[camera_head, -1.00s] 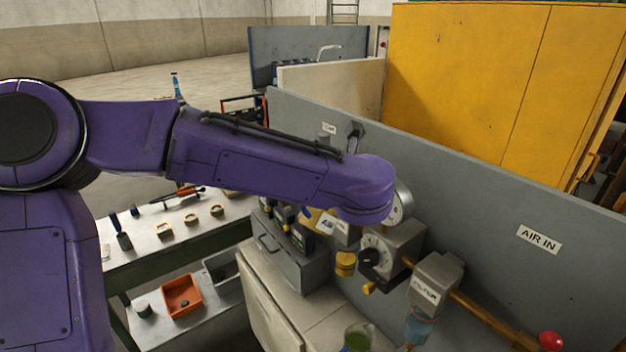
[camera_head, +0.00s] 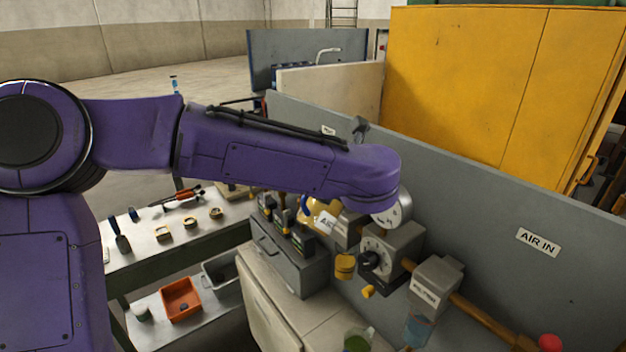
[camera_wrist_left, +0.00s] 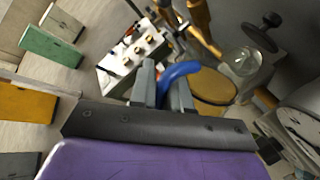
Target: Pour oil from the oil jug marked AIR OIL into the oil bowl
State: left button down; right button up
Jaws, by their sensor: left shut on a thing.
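The oil jug (camera_head: 311,211) is a yellow vessel with a white label, of which only the start, "AI", is legible. It is partly hidden behind my left arm in the head view. In the left wrist view its blue handle (camera_wrist_left: 180,72) lies between the fingers of my left gripper (camera_wrist_left: 165,80), shut on it. The jug's round yellow body (camera_wrist_left: 212,88) is just right of the fingers. A clear glass vessel (camera_wrist_left: 242,60) sits beyond it. A clear cup with green (camera_head: 357,341) stands at the head view's bottom edge. I cannot tell which is the oil bowl.
A grey gauge unit (camera_head: 388,249), a FILTER block (camera_head: 434,283) and a brass pipe (camera_head: 480,318) line the grey panel (camera_head: 480,210). A yellow cup-like part (camera_head: 345,266) hangs left of them. A bench (camera_head: 150,250) holds tools; an orange bin (camera_head: 181,300) is below.

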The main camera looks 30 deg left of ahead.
pick_arm(q)
jog(key=shift+w+d+r+g, duration=0.1)
jog(key=shift+w+r+g, duration=0.15)
jog(key=shift+r+g, duration=0.1)
jog(key=shift+w+d+r+m+g, duration=0.1)
jog(key=shift+w+r+m+g, duration=0.45)
jog(key=shift+w+r+m, duration=0.15)
dwell(5.1)
jog(key=shift+s, duration=0.1)
dwell(0.7)
jog(key=shift+f+b, duration=0.2)
jog(key=shift+b, duration=0.25)
jog(key=s+f+t+b, duration=0.1)
jog(key=b, duration=0.4)
jog(key=shift+f+n, duration=0.1)
jog(key=shift+n, duration=0.3)
jog(key=shift+s+b, duration=0.2)
jog(key=shift+b, duration=0.4)
